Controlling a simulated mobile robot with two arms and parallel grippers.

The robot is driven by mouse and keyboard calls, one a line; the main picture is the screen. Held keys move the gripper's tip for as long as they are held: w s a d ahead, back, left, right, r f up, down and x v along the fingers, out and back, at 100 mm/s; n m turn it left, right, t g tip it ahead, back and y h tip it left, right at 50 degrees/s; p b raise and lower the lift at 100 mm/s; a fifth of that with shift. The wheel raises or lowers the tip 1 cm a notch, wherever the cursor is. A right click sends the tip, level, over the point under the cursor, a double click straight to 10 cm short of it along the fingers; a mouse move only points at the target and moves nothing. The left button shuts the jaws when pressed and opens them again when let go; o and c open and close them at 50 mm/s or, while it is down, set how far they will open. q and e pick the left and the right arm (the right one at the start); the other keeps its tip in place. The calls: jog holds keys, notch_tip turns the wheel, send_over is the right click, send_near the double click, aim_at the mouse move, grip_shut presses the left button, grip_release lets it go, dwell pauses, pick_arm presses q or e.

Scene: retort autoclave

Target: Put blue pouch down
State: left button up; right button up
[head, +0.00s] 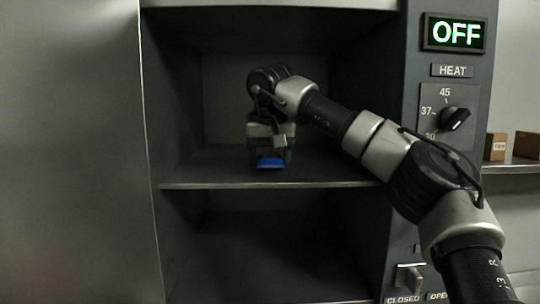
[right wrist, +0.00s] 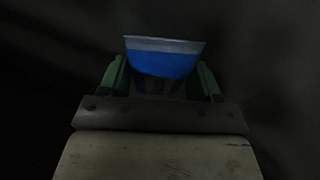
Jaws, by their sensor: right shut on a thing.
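The blue pouch (head: 270,162) is inside the dark cabinet, just above or on its middle shelf (head: 225,168); I cannot tell if it touches. In the right wrist view the pouch (right wrist: 163,60) shows a blue body with a pale top edge, between green finger pads. My right gripper (head: 271,155) points down over the shelf and is shut on the pouch. The gripper also fills the lower part of the right wrist view (right wrist: 160,82). The pouch's lower part is hidden by the gripper there. My left gripper is not in view.
The shelf is bare on both sides of the gripper. An empty lower compartment (head: 265,235) lies below. A control panel with a lit OFF display (head: 454,33), heat dial (head: 454,119) and lower switch (head: 409,277) stands right. Small brown boxes (head: 496,147) sit on a side shelf.

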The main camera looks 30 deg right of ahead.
jog(key=o, duration=1)
jog(key=shift+f, duration=0.1)
jog(key=shift+c, duration=0.2)
jog(key=b+v, duration=0.1)
jog(key=v, duration=0.7)
jog(key=shift+f, duration=0.1)
